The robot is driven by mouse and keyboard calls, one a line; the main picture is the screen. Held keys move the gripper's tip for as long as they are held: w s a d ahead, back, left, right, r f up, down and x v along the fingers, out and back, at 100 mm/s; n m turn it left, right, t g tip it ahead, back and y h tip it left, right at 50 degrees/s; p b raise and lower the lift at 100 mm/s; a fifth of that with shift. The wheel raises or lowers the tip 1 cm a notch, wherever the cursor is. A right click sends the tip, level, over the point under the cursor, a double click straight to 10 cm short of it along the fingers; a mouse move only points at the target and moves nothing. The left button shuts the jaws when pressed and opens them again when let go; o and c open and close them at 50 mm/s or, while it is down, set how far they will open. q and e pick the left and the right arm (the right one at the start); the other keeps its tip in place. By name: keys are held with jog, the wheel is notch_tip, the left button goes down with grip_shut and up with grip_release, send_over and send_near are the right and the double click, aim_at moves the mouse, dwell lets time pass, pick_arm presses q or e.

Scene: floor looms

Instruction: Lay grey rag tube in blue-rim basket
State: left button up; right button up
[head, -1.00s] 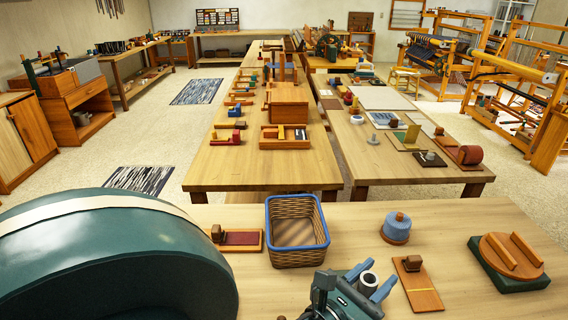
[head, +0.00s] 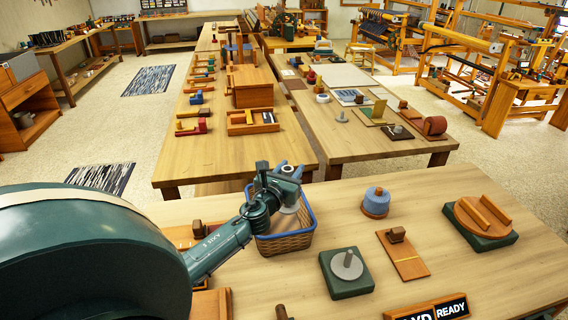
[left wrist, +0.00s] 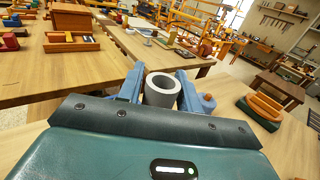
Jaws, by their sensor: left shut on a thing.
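The blue-rim basket (head: 290,243) is woven wicker and stands on the near table, partly hidden behind my left arm. My left gripper (head: 287,173) is above the basket, its blue fingers shut on the grey rag tube (head: 289,207). In the left wrist view the hollow tube (left wrist: 162,90) sits between the two blue fingers of the gripper (left wrist: 161,86), with its open end showing. How far the tube is above the basket's floor I cannot tell. My right gripper is out of view.
Right of the basket stand a blue spool (head: 376,204), an orange board with a small block (head: 404,258), a dark green base with a grey disc (head: 346,270) and a round wooden lid on a green block (head: 482,218). A READY sign (head: 432,309) is at the front edge.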

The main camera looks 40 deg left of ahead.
aim_at(268, 240)
pick_arm(q)
notch_tip(268, 240, down, 11)
jog(key=a+b, duration=0.3)
jog(key=b, duration=0.7)
jog(key=shift+w+y+b, duration=0.3)
jog(key=shift+w, duration=0.15)
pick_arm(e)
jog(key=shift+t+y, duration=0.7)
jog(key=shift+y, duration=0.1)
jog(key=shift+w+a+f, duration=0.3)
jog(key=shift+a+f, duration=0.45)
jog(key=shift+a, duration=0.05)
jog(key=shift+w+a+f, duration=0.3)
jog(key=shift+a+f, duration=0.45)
pick_arm(q)
jog(key=shift+r, duration=0.1)
jog(key=o, duration=1.7)
jog(key=shift+c, duration=0.2)
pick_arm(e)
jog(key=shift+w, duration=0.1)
pick_arm(q)
jog(key=shift+s+d, duration=0.1)
jog(key=shift+s, duration=0.05)
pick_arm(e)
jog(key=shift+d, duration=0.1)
